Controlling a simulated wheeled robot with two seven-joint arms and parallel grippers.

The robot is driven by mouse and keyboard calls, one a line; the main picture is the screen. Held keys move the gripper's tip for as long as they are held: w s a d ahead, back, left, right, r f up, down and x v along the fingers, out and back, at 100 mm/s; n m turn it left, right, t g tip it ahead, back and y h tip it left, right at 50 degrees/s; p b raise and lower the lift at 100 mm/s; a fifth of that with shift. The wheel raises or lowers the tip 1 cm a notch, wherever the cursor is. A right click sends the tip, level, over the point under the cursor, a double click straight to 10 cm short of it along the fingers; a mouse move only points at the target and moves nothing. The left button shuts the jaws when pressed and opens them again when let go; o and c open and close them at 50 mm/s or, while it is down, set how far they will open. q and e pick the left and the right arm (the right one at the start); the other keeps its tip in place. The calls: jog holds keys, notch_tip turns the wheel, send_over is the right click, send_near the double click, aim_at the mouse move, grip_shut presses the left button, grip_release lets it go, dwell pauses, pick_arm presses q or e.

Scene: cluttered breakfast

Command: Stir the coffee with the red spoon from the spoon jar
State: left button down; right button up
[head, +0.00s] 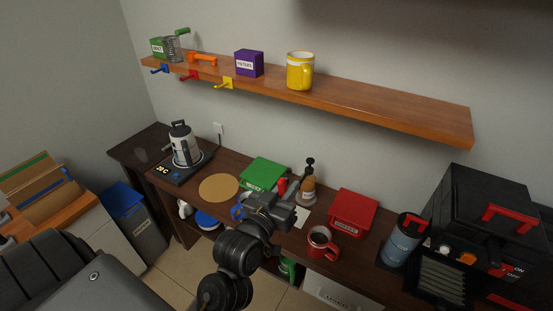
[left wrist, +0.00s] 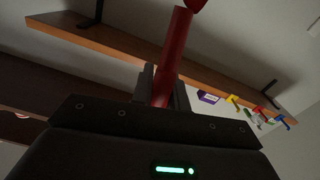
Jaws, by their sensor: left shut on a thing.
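My left gripper (head: 283,203) is over the counter between the green box and the red mug. It is shut on the red spoon (left wrist: 174,50), whose red shaft rises from between the fingers in the left wrist view, with its end cut off at the top edge. In the head view a short red piece (head: 282,186), probably the same spoon, shows by the gripper. The red mug (head: 320,244) stands upright on the counter to the right of the gripper, apart from it; I cannot make out the coffee clearly. I cannot identify the spoon jar. My right gripper is not in view.
A green box (head: 263,173), a pump bottle (head: 308,190) and a red box (head: 353,212) stand behind the gripper and mug. A blue tumbler (head: 401,240) and a black machine (head: 485,220) stand right. A round mat (head: 218,187) and a kettle (head: 184,145) are left. The shelf (head: 390,115) hangs above.

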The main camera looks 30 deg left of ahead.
pick_arm(q)
jog(key=w+a+f+n+g+y, duration=0.1)
jog(key=w+a+f+n+y, duration=0.2)
jog(key=w+a+f+y, duration=0.6)
jog(key=w+a+f+n+g+y, duration=0.1)
jog(key=w+a+n+g+y, duration=0.1)
jog(key=a, duration=0.6)
jog(key=w+a+f+n+g+y, duration=0.1)
jog(key=w+a+n+g+y, duration=0.1)
jog(key=a, duration=0.5)
jog(key=shift+w+a+p, duration=0.4)
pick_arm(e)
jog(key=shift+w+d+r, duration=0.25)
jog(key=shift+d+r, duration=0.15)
pick_arm(q)
jog(key=shift+f, duration=0.2)
